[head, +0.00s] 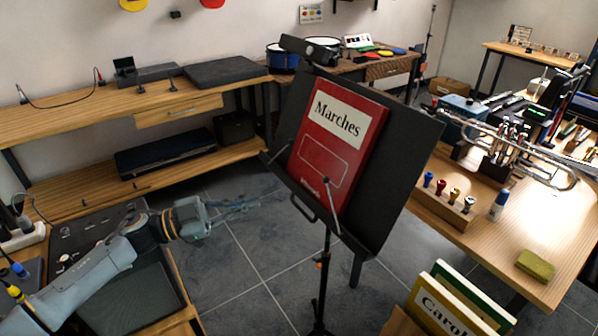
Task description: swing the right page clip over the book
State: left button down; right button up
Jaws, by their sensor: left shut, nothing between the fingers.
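The red book (338,140) titled "Marches" stands on the black music stand (395,160), leaning on its desk. The right page clip (332,205) is a thin metal rod with a small knob at its tip. It rises from the stand's lower lip and crosses the book's lower right part in the picture; whether it touches the cover I cannot tell. Another thin rod, seemingly the left clip (278,153), slants at the book's left edge. My left gripper (268,196) is shut and empty, left of the stand and below the book's lower left corner. My right gripper is out of view.
A wooden workbench (540,250) with a trumpet (510,145) and a valve block (445,203) stands at the right. Upright books (450,308) stand low at front right. A shelf unit (60,122) lines the left wall. Tiled floor is clear around the stand.

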pick_arm(q)
jog(key=p, duration=0.2)
send_near(333, 206)
jog(key=w+d+r, duration=0.3)
jog(key=w+d, duration=0.1)
jog(key=w, duration=0.2)
jog(key=shift+w+d+r, duration=0.2)
jog(key=shift+w+r, duration=0.15)
